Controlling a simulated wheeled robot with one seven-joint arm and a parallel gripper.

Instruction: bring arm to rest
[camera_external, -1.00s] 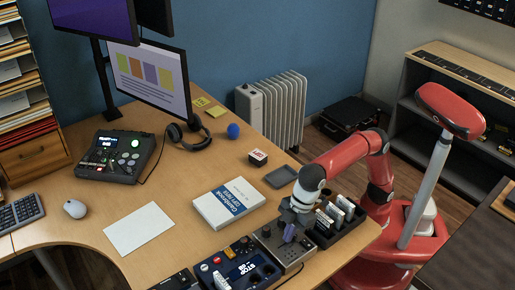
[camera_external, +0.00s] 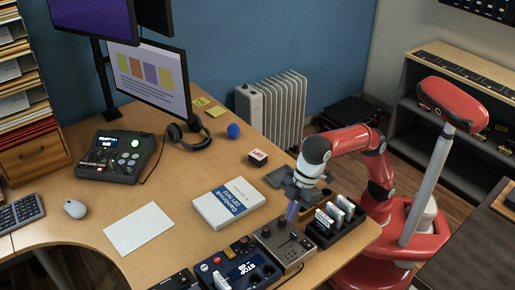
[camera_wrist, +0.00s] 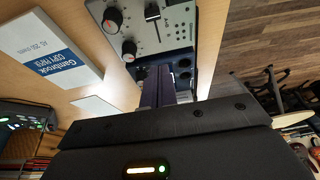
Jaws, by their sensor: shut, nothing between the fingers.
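My gripper (camera_external: 291,211) hangs at the end of my red and white arm, with its purple fingers pointing down and pressed together. It is empty. Its fingertips are above the grey device with knobs (camera_external: 283,243) at the desk's near right part, and seem apart from it.
The black rack with white-topped items (camera_external: 335,222) stands close to the right of my gripper. The paper pack (camera_external: 228,203) lies to the left, a grey tray (camera_external: 279,176) behind, and a blue device (camera_external: 240,268) near the front. The space above is clear.

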